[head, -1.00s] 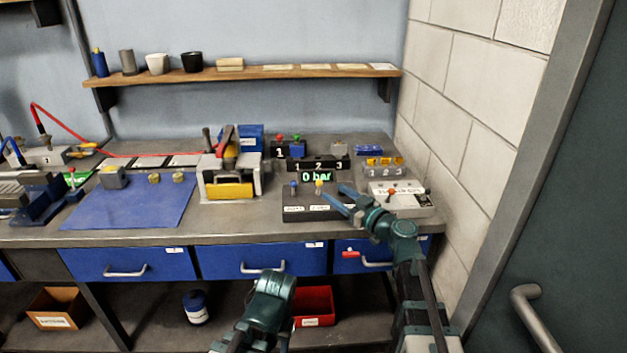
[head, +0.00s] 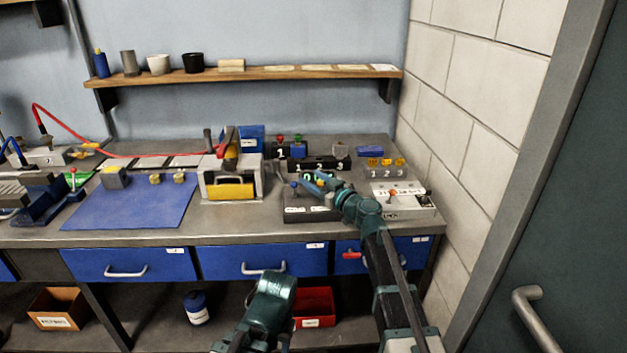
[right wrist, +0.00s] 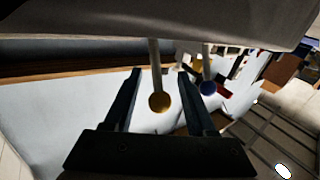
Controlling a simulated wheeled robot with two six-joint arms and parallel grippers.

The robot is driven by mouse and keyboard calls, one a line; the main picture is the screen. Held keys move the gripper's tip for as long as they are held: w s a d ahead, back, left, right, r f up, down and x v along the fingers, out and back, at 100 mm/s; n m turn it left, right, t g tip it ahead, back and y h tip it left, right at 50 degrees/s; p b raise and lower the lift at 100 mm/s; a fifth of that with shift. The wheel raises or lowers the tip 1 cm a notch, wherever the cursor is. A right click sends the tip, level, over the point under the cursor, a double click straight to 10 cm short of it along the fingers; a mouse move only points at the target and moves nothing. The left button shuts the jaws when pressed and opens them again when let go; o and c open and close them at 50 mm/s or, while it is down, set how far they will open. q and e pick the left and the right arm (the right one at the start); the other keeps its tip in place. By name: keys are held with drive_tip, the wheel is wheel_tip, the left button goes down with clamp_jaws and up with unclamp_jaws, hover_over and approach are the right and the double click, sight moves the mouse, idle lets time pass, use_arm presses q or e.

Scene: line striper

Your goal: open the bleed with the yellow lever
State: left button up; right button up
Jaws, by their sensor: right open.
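The yellow lever (right wrist: 159,102) shows in the right wrist view as a pale rod with a round yellow knob, between the fingers of my right gripper (right wrist: 160,98). The fingers are open, with gaps on both sides of the knob. The blue-knobbed lever (right wrist: 208,88) is beside it, near one finger. In the head view my right gripper (head: 311,182) is over the dark control box (head: 308,213) and hides the yellow knob. The blue knob (head: 294,186) shows to its left. My left gripper is not in view.
A yellow-and-grey machine (head: 230,188) stands left of the control box. A light box with an orange-knobbed lever (head: 393,193) stands to the right. Behind are a black numbered block (head: 312,163) and a small valve block with red and green knobs (head: 289,150). A brick wall (head: 470,130) bounds the right side.

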clamp_jaws()
idle(1.3)
